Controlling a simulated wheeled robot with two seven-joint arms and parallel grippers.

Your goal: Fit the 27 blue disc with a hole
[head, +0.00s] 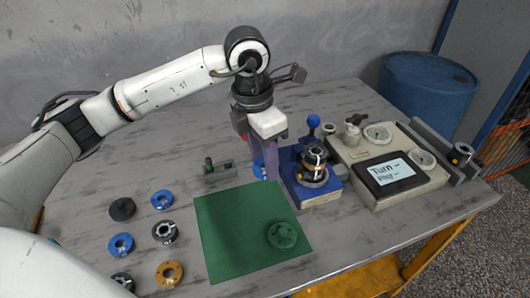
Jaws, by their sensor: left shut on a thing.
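My left gripper (266,164) points down above the back edge of the green mat, left of the blue fixture. It is shut on a blue disc (258,168), which is held on edge and partly hidden by the fingers. The blue fixture (325,193) holds an upright dark and metal cylinder assembly (314,160); the held disc is apart from it. Two other blue discs with holes, one farther back (162,200) and one nearer (121,245), lie on the table at the left. My right gripper is not in view.
The green mat (225,228) carries a green flanged part (282,235). Black discs (122,209) and an orange disc (169,273) lie at the left. A small grey block (220,171) stands behind the mat. A blue-knobbed lever (313,122) and a machine with a screen (388,172) stand right.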

